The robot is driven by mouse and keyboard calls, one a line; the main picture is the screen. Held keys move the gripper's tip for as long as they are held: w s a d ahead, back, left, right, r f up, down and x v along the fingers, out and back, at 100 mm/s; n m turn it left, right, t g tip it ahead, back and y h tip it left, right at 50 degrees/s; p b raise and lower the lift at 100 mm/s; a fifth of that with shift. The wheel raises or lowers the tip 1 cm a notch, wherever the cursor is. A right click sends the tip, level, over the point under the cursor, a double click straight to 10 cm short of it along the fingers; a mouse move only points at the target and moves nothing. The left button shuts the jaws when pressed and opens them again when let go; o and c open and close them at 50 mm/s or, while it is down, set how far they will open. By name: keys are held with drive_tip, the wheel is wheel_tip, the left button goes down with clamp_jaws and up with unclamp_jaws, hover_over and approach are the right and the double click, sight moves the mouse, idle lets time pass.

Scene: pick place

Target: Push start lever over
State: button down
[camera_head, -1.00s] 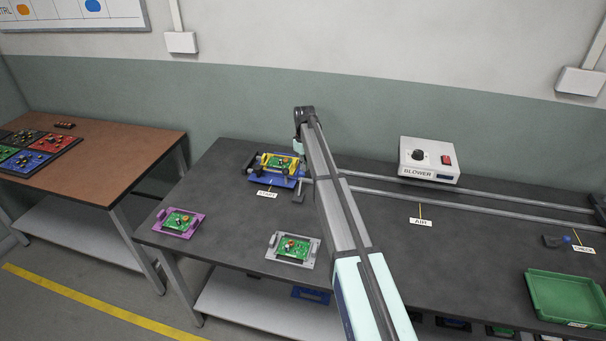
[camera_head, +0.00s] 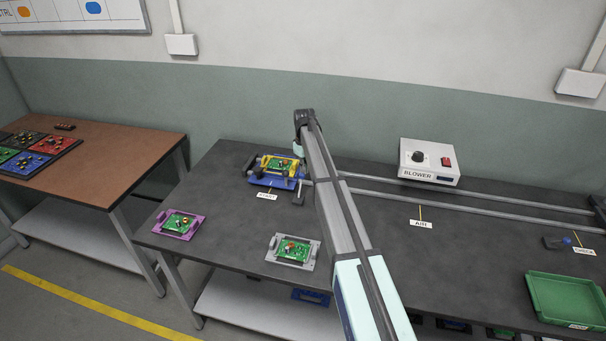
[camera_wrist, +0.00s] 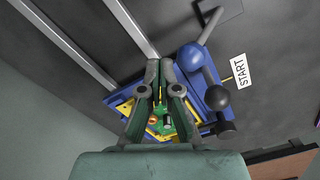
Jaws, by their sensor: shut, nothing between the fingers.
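The blue start station (camera_head: 262,181) sits at the back left of the dark bench, at the end of the rails. A yellow carrier (camera_head: 263,160) with a green circuit board (camera_head: 281,164) is on it. In the wrist view, my gripper (camera_wrist: 160,66) is shut and empty, above the board and yellow frame. To the right of its fingers are a blue ball knob (camera_wrist: 191,57) and a dark ball knob (camera_wrist: 217,97). Which one belongs to the start lever is unclear. The START label (camera_wrist: 241,70) lies beyond them. In the head view the fingertips are hard to make out.
Two rails (camera_head: 405,190) run right past the AIR label (camera_head: 421,224) and the blower box (camera_head: 429,158). A purple carrier (camera_head: 179,223) and a grey carrier (camera_head: 292,251) lie at the front. A green tray (camera_head: 566,299) stands at the right.

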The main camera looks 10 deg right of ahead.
sight(300, 189)
drive_tip(key=shift+f, duration=0.15)
idle(0.4)
drive_tip(key=shift+f, duration=0.45)
drive_tip(key=shift+s, duration=0.15)
drive_tip(key=shift+s+a, duration=0.5)
drive_tip(key=shift+s, duration=0.55)
drive_tip(key=shift+s+a, duration=0.5)
drive_tip(key=shift+s, duration=0.55)
drive_tip(key=shift+s+a, duration=0.5)
drive_tip(key=shift+s, duration=0.55)
drive_tip(key=shift+w+r, duration=0.1)
drive_tip(key=shift+r, duration=0.05)
wheel_tip(300, 189, up, 8)
drive_tip(key=p, duration=0.3)
drive_tip(key=shift+w+d+p, duration=0.25)
drive_tip(key=shift+w+p, duration=0.1)
drive_tip(key=shift+w, duration=0.05)
drive_tip(key=shift+f, duration=0.2)
